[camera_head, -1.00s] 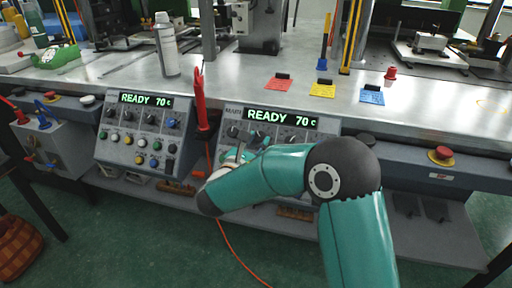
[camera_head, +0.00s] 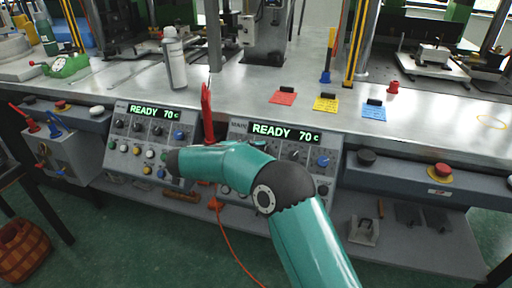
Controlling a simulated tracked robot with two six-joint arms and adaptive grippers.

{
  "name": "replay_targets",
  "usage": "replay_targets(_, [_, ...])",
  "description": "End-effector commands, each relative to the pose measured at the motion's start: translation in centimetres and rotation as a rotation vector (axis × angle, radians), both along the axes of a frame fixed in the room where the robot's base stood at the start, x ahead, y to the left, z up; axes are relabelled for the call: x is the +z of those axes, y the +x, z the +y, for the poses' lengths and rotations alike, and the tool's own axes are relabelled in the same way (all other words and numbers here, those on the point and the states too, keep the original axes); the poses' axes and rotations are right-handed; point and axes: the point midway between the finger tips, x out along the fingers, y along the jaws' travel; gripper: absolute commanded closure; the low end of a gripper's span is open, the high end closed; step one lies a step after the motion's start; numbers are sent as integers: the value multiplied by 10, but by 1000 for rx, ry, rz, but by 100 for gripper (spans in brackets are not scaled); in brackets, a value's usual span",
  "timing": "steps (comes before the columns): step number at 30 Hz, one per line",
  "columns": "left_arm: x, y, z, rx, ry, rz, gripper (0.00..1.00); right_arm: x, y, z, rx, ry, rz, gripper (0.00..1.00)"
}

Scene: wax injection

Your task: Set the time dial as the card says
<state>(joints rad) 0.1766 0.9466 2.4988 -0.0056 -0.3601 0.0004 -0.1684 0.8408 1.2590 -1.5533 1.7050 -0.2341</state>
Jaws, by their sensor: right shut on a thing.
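Two grey control boxes stand at the bench front, a left one (camera_head: 135,150) and a right one (camera_head: 335,140). Each has a green "READY 70 c" display and a row of dials. On the right box a black dial (camera_head: 294,155) and a blue dial (camera_head: 323,160) show. My arm covers its left dials.
A red upright tool (camera_head: 208,112) stands between the boxes, close to my arm. A spray can (camera_head: 175,62) stands behind. A red stop button (camera_head: 442,171) is at the right. The bench right of the cards is mostly clear.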

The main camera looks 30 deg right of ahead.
Motion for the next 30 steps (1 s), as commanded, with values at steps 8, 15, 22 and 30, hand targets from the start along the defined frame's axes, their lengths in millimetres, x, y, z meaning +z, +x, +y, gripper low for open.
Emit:
replay_targets(8, [29, 0, 0, 0, 0, 0, 60, 5, 0, -5, -146, 102, -117, 100])
replay_targets(15, [39, 0, 0, 0, 0, 0, 60, 4, 0, -5, -211, 152, -175, 100])
replay_targets(22, [42, 0, 0, 0, 0, 0, 60, 2, 0, -5, -233, 168, -190, 100])
replay_targets(30, [41, 0, 0, 0, 0, 0, 60, 0, 0, -5, -234, 169, -189, 100])
